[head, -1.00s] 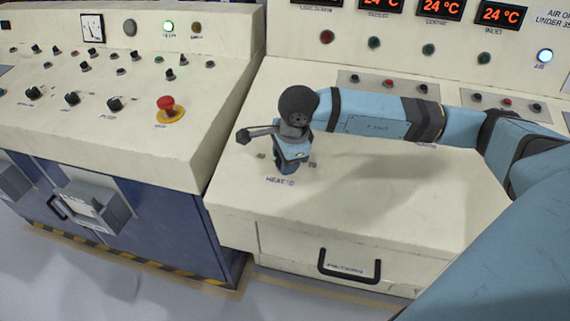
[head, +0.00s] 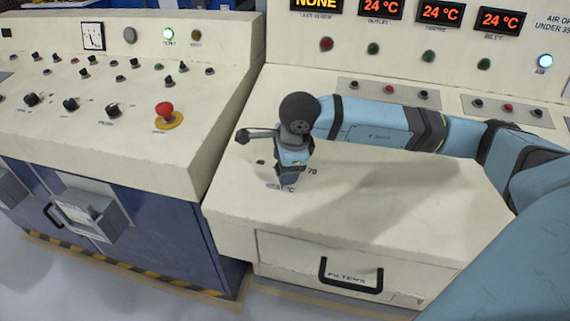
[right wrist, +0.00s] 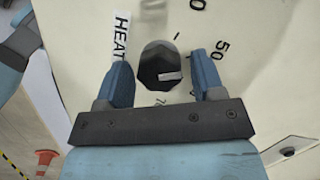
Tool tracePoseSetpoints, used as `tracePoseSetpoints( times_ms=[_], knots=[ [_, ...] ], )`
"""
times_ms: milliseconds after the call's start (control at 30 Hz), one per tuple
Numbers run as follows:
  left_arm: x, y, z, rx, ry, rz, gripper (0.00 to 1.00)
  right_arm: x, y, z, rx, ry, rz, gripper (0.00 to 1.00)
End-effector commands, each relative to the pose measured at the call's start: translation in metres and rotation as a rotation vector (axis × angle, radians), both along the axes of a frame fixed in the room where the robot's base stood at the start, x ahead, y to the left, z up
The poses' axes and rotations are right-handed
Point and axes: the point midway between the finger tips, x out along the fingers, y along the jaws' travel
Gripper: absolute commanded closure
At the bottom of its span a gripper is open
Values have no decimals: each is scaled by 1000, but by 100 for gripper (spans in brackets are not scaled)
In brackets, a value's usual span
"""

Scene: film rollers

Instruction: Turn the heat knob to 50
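The heat knob (right wrist: 160,62) is a black dial with a pale pointer mark, on a cream panel (right wrist: 265,80). In the right wrist view the pointer lies nearly level and points right, a little below the direction of the printed "50" (right wrist: 222,50). The "HEAT" label (right wrist: 121,36) is at the left. My right gripper (right wrist: 160,59) is open, one blue finger on each side of the knob, with narrow gaps visible. In the head view my right gripper (head: 288,178) points down at the panel and hides the knob. My left gripper is not in view.
A "70" (head: 312,171) is printed beside my gripper. A console with a red emergency button (head: 166,110) stands at the left. A filters drawer (head: 345,272) is below the panel edge. Small button plates (head: 388,93) lie behind my arm. The front of the panel is clear.

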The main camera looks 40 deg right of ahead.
Motion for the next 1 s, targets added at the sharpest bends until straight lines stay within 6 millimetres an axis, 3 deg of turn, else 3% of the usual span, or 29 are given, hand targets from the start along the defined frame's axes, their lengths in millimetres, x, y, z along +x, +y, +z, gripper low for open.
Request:
tracePoseSetpoints(
  times_ms=[300, 433, 1000],
  knots=[
    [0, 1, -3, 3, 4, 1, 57, 0, 0, 1, 1, 0, 1, 31],
    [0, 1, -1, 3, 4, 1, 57, -2, 0, 11, 0, -4, 1, 31],
    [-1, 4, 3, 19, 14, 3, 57, -29, -4, 121, 2, -4, 0, 31]
  ],
)
